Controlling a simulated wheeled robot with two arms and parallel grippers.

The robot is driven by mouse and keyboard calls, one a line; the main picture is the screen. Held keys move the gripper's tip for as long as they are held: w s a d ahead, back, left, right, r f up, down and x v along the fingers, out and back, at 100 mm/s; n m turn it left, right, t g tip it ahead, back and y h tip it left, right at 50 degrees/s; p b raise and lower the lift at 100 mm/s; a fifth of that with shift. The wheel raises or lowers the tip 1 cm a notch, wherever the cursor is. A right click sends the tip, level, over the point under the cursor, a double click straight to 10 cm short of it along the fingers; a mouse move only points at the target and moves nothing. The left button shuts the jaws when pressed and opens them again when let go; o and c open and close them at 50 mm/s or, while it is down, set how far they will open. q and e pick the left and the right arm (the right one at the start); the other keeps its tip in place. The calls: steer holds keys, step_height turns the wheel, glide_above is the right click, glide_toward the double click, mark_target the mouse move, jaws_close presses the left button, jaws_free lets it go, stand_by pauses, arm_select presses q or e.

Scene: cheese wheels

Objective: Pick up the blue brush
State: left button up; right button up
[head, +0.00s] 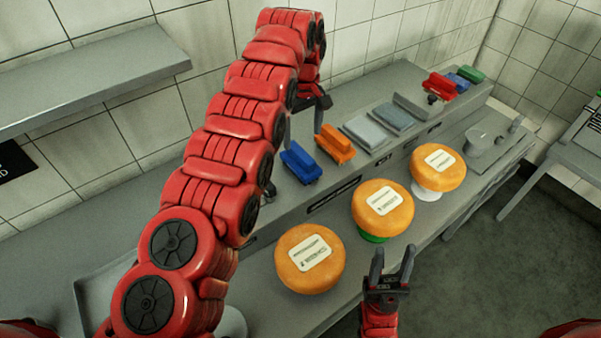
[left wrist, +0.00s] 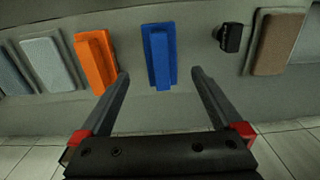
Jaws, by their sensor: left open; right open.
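A blue brush (head: 301,162) lies on the raised shelf of the counter, left of an orange brush (head: 335,145). Another blue item (head: 458,83) sits farther back between a red and a green one. My left gripper (head: 303,128) points down just beyond the near blue brush, open and empty. In the left wrist view the blue brush (left wrist: 160,58) is centred between the open fingertips (left wrist: 160,73), and looks slightly ahead of them. No contact shows. My right gripper (head: 390,265) is open and empty in front of the cheese wheels.
Three orange cheese wheels (head: 310,259) (head: 382,206) (head: 438,167) stand along the lower counter. Grey pads (head: 366,132) lie right of the orange brush. In the left wrist view a small black object (left wrist: 231,38) and a brown pad (left wrist: 275,43) lie right of the brush.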

mark_target(300, 151)
arm_select(q)
step_height(300, 151, down, 2)
steer(key=shift+w+a+f+b, duration=0.1)
steer(key=shift+a+b, duration=0.05)
steer(key=shift+b, duration=0.25)
steer(key=shift+f+p, duration=0.5)
steer(key=shift+p, duration=0.15)
steer(key=shift+f, duration=0.35)
steer(key=shift+f+p, duration=0.4)
steer(key=shift+p, duration=0.2)
step_height(300, 151, down, 4)
steer(key=shift+w+a+r+p, duration=0.1)
steer(key=shift+a+r+p, duration=0.05)
steer(key=shift+p, duration=1)
steer(key=shift+f, duration=0.4)
steer(key=c, duration=1.5)
steer(key=shift+r, duration=0.1)
steer(key=shift+c, duration=0.2)
